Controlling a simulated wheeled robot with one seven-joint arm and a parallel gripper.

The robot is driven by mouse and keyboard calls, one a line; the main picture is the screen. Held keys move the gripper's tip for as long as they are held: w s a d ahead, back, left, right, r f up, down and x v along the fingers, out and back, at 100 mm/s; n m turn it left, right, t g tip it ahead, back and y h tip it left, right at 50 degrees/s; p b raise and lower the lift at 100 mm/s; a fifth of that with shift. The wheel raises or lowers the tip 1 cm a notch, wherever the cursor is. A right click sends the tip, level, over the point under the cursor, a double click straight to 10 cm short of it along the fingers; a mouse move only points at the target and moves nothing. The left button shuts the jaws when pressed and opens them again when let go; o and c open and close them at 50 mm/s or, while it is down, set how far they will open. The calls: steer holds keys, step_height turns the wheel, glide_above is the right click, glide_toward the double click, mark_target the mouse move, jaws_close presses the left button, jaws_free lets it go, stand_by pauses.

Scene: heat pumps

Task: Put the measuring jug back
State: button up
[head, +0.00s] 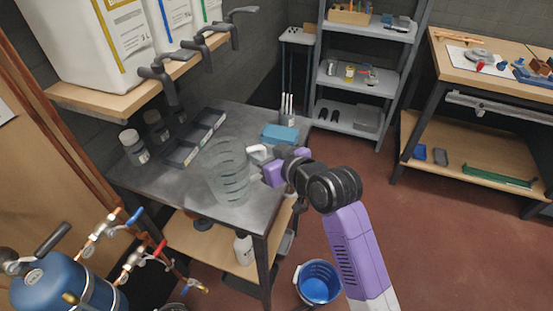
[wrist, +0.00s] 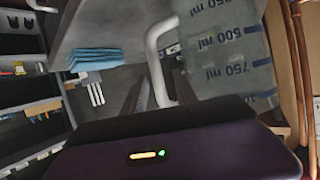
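The measuring jug (head: 229,172) is clear, with dark graduation lines. In the head view it appears upright at the front right part of the grey bench top (head: 150,178). I cannot tell whether its base touches the bench. Its pale handle (head: 258,151) is on the right side, facing my gripper (head: 262,172). In the wrist view the jug (wrist: 225,45) fills the upper right with its ml marks, and the handle (wrist: 155,60) runs down close to the dark gripper body. My fingertips are hidden, so their opening and any contact with the handle are unclear.
A blue cloth stack (head: 280,133) lies at the bench's back right. Dark bins (head: 195,138) and jars (head: 134,146) stand behind the jug. White canisters (head: 90,45) sit on the shelf above, with taps overhanging. A blue bucket (head: 318,283) stands on the floor.

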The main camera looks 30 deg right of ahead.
steer(key=v, duration=1)
steer(key=s+a+f+h, duration=0.1)
steer(key=s+f, duration=0.4)
steer(key=s, duration=0.3)
steer(key=s+a+f, duration=0.1)
steer(key=s+f, duration=0.3)
steer(key=s, duration=0.4)
steer(key=s+a+r, duration=0.1)
steer(key=s+a, duration=0.1)
steer(key=s, duration=0.6)
steer(key=s+a+r+t, duration=0.1)
steer(key=s+a+r, duration=0.1)
steer(key=s, duration=0.6)
steer(key=shift+a, duration=0.35)
steer(key=shift+s+r, duration=0.1)
